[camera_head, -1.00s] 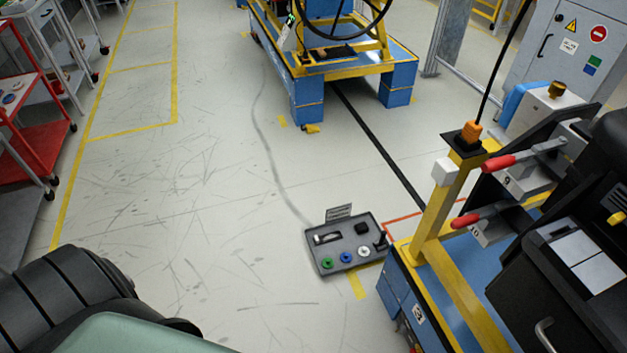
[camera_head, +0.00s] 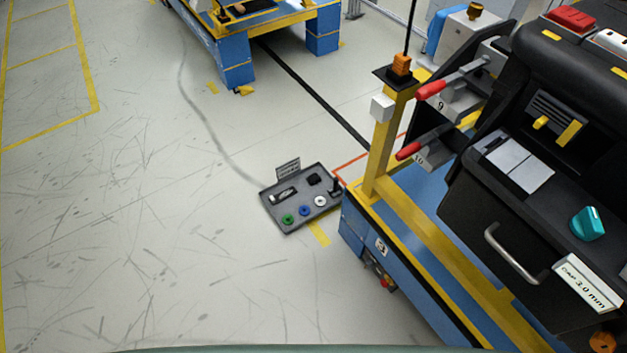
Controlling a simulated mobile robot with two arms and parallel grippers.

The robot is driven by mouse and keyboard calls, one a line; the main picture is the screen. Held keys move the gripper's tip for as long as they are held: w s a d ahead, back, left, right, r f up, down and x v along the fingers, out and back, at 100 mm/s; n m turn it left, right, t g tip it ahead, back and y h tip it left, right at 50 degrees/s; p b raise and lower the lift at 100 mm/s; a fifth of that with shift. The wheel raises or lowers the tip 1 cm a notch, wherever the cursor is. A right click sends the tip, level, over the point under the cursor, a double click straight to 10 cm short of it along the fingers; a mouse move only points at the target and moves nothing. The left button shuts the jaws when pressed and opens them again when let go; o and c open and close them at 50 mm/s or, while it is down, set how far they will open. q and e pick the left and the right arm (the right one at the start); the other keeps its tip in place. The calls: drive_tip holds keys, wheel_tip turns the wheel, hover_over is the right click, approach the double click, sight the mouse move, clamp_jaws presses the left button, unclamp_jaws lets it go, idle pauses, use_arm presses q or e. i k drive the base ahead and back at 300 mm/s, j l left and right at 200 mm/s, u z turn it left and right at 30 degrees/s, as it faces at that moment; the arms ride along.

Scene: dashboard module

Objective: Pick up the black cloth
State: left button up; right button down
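No cloth can be made out for certain. A small black item (camera_head: 313,179) lies in a grey tray (camera_head: 291,228) left of the blue and yellow cart; it is too small to tell whether it is cloth. The tray also holds a green ring (camera_head: 288,219), a blue ring (camera_head: 305,211), a white ring (camera_head: 320,202) and a dark and silver piece (camera_head: 284,195). Neither of my grippers shows in the view.
The cart (camera_head: 352,247) carries a black dashboard module (camera_head: 497,215) with red-handled clamps (camera_head: 430,89) and a teal knob (camera_head: 588,223). Another blue and yellow cart (camera_head: 237,62) stands at the back. The floor (camera_head: 120,220) on the left is clear.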

sight(314, 179)
drive_tip(key=j+z, duration=0.9)
drive_tip(key=i+j+u, duration=0.15)
drive_tip(key=j, duration=0.15)
drive_tip(key=i+j+u, duration=0.15)
drive_tip(key=j, duration=0.2)
drive_tip(key=i+j+u, duration=0.3)
drive_tip(key=j+u, duration=0.15)
drive_tip(key=i+j+u, duration=0.75)
drive_tip(key=u, duration=0.15)
drive_tip(key=i+j+z, duration=0.15)
drive_tip(key=i, duration=0.35)
drive_tip(key=i+j+z, duration=0.1)
drive_tip(key=i, duration=0.4)
drive_tip(key=i+z, duration=0.2)
drive_tip(key=z, duration=0.2)
drive_tip(key=i+z, duration=0.2)
drive_tip(key=z, duration=0.2)
drive_tip(key=i+j+z, duration=0.1)
drive_tip(key=z, duration=0.3)
drive_tip(key=i+j+z, duration=0.2)
drive_tip(key=z, duration=0.25)
drive_tip(key=i+j+z, duration=0.2)
drive_tip(key=z, duration=0.2)
